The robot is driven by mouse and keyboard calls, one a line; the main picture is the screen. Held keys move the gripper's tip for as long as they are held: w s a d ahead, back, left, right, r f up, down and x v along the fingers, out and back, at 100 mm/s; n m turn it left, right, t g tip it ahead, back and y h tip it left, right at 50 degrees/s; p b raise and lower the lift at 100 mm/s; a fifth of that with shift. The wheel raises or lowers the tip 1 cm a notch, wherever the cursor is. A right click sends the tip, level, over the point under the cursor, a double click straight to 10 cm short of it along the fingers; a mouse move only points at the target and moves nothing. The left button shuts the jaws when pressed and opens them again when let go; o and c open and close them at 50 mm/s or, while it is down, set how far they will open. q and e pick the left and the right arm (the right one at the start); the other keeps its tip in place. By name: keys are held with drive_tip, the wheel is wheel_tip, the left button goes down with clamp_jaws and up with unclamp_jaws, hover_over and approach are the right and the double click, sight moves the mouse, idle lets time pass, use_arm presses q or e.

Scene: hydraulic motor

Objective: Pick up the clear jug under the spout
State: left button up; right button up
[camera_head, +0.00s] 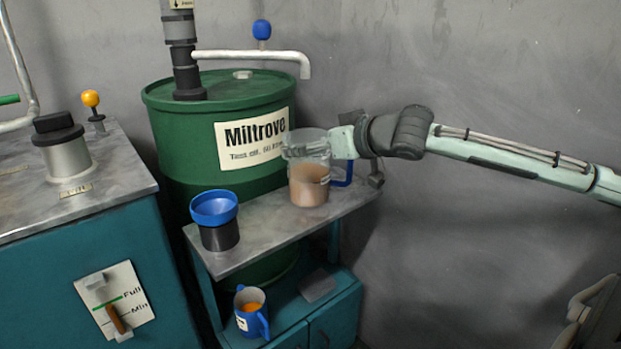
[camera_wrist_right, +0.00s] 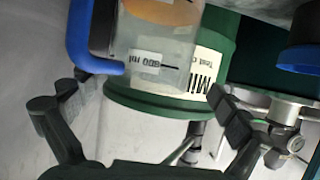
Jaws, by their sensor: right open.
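The clear jug (camera_head: 309,185) stands upright on the grey shelf, with brownish liquid in its lower part and a blue handle (camera_head: 343,172) on its right. The end of the white spout (camera_head: 305,66) is above it. My right gripper (camera_head: 312,149) is open at the jug's upper part, coming from the right. In the right wrist view the jug (camera_wrist_right: 160,45) appears inverted with a volume label, between and beyond the spread fingers (camera_wrist_right: 148,98); its handle (camera_wrist_right: 82,40) is near the left finger. I cannot tell whether the fingers touch it. My left gripper is not in view.
A green drum (camera_head: 180,150) stands close behind the jug. A blue-topped dark container (camera_head: 215,218) sits on the shelf (camera_head: 262,240) to its left. A blue mug (camera_head: 250,312) with orange contents is lower down. A teal cabinet (camera_head: 70,275) is at left.

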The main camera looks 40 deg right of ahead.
drive_tip(key=shift+w+f, duration=0.15)
drive_tip(key=shift+w, duration=0.25)
drive_tip(key=c, duration=1.9)
